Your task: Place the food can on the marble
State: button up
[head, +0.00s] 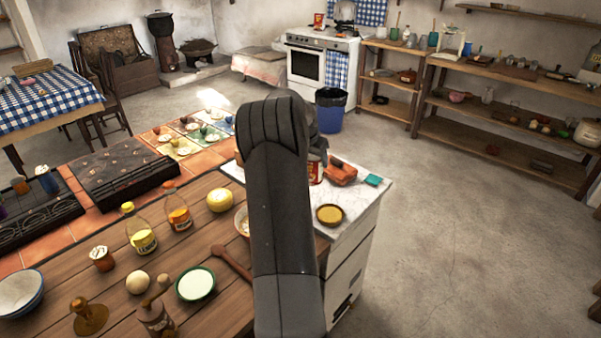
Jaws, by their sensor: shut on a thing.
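The food can (316,173) is red with a pale band. It shows just right of my arm, in front of the white marble top (357,197) at the end of the counter. My gripper (318,153) is at the can's upper part and shut on it. My arm hides much of the gripper and the can's left side. The can looks upright, low over the marble or on it; I cannot tell whether it touches.
On the marble are orange-red blocks (341,173), a teal piece (373,180) and a round dish with yellow contents (329,215). The wooden counter (222,311) at left holds bottles, a yellow cheese (220,200) and bowls. Bare marble shows right of the dish.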

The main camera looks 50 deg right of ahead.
jog(key=shift+w+a+f, duration=0.2)
jog(key=shift+w+f, duration=0.7)
jog(key=shift+f, duration=0.3)
jog(key=shift+w+a+f, duration=0.2)
jog(key=shift+w+f, duration=0.7)
jog(key=shift+f, duration=0.3)
jog(key=shift+w+a+f, duration=0.2)
jog(key=shift+w+f, duration=0.7)
jog(key=shift+f, duration=0.3)
jog(key=shift+f, duration=0.15)
jog(key=o, duration=1.3)
jog(key=v, duration=1.2)
